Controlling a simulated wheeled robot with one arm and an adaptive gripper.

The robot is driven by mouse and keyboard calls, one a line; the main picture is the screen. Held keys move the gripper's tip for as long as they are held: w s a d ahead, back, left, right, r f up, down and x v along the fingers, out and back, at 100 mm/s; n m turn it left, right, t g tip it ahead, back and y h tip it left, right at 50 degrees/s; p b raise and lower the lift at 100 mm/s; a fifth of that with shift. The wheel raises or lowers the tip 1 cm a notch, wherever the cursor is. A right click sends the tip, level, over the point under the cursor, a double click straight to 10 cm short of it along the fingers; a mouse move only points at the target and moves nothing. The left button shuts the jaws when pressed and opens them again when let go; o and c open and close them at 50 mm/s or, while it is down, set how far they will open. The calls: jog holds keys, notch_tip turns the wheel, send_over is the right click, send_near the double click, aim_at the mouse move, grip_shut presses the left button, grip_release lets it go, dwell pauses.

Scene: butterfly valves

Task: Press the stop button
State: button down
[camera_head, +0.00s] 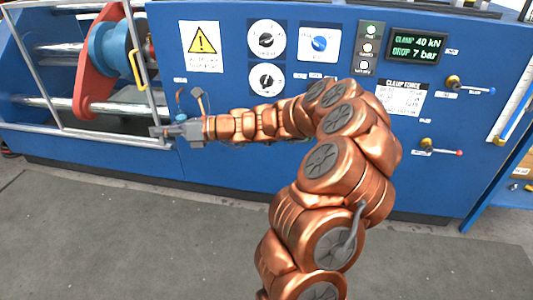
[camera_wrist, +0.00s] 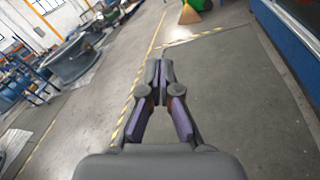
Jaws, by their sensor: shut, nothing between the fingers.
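My gripper (camera_head: 160,131) is at the left of the blue machine's front (camera_head: 450,175), below the warning sign, with its fingers pointing left. In the wrist view my gripper (camera_wrist: 159,68) is shut and empty, its fingertips together over the floor. I cannot make out a stop button in either view. My arm covers part of the panel's lower middle and may hide it. The panel shows two black-and-white dials (camera_head: 266,40), a blue knob (camera_head: 319,43) and a column of small round lights or buttons (camera_head: 367,47).
A green-lettered display (camera_head: 416,47) and two small levers (camera_head: 455,82) are at the panel's right. The wrist view shows open grey floor, a yellow-striped line (camera_wrist: 140,85) and a large ring-shaped part (camera_wrist: 72,62).

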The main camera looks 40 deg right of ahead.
jog(key=w+d+f+m+t+h+b, duration=0.35)
jog(key=d+f+m, duration=0.5)
jog(key=d, duration=0.55)
jog(key=s+d+f+m+t+h+b, duration=0.1)
jog(key=s+d+f+m+h+b, duration=0.2)
jog(key=d+f+m+h, duration=0.3)
jog(key=s+d+f+m+t+h+b, duration=0.1)
jog(key=s+d+f+m+h+b, duration=0.2)
jog(key=d+f+m, duration=0.7)
jog(key=s+d+f+h, duration=0.2)
jog(key=d+f, duration=0.3)
jog(key=d, duration=0.6)
jog(key=shift+s+d+f+h, duration=0.2)
jog(key=shift+f+h, duration=0.2)
jog(key=shift+h, duration=0.35)
jog(key=shift+w+b, duration=0.1)
jog(key=shift+b, duration=0.2)
jog(key=w+d+b, duration=0.5)
jog(key=w, duration=0.7)
